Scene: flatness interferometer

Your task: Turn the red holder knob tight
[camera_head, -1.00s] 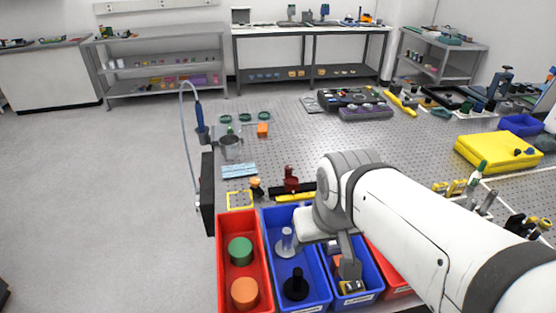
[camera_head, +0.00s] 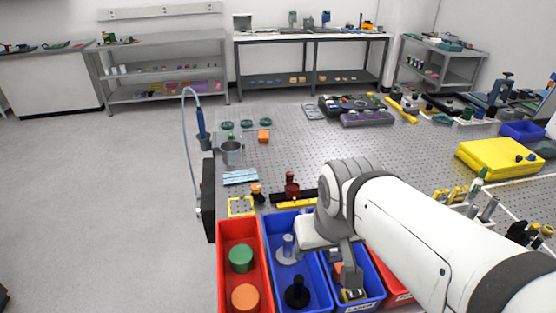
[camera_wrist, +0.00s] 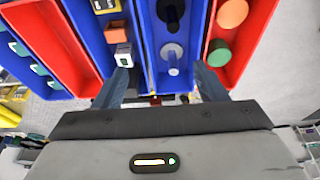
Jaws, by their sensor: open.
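A dark red upright knob (camera_head: 292,187), which looks like the red holder knob, stands beside a black bar on the perforated table, just beyond the bins. In the wrist view a small reddish bit shows low between the fingers, too small to identify. My gripper (camera_wrist: 162,78) is open and empty, its two fingers spread apart over the bins. In the head view my wrist is to the right of the knob and nearer the camera, apart from it, with a finger over the right blue bin. The rest of the gripper is hidden by the arm.
A red bin (camera_head: 223,270) with green and orange cylinders and a blue bin (camera_head: 268,230) with pegs stand at the near edge. A yellow bar (camera_head: 297,204) lies before the knob. A black upright panel (camera_head: 208,200) stands left.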

